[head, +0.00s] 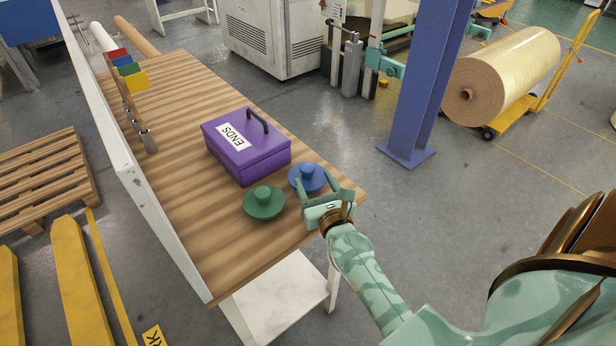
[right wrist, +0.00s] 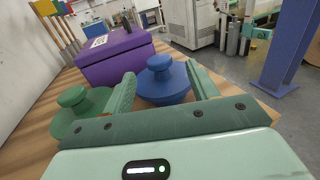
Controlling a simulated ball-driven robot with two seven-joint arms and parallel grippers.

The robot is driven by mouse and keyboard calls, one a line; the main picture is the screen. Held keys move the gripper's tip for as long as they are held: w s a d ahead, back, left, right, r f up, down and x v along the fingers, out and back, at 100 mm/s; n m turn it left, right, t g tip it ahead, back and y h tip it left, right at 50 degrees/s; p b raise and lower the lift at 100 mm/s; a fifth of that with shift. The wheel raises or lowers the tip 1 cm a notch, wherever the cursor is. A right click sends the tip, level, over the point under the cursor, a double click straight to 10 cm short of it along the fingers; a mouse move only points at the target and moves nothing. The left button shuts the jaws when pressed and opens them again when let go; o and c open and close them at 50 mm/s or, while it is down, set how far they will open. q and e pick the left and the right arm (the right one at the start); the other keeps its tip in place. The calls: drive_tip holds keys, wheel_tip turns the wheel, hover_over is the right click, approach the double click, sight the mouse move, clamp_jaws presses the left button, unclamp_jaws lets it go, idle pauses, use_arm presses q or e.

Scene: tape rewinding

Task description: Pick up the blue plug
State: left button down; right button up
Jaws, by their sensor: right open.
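The blue plug (head: 308,177), a round disc with a knob on top, sits on the wooden table next to the purple box. In the right wrist view the blue plug (right wrist: 163,80) stands ahead, between and just beyond the fingers. My right gripper (head: 319,187) is open and empty at the plug's near side; it also shows in the right wrist view (right wrist: 160,88). I cannot tell whether a finger touches the plug. A green plug (head: 264,202) of like shape lies to the left, beside the left finger in the right wrist view (right wrist: 78,108). My left gripper is not in view.
The purple box (head: 245,147) labelled ENDS, with a black handle, stands behind the plugs on the wooden table (head: 185,90). A blue column (head: 420,80) rises from the floor to the right.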

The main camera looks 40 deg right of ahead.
sight(310, 175)
drive_tip(key=x, duration=0.5)
drive_tip(key=shift+w+f, duration=0.2)
drive_tip(key=c, duration=0.9)
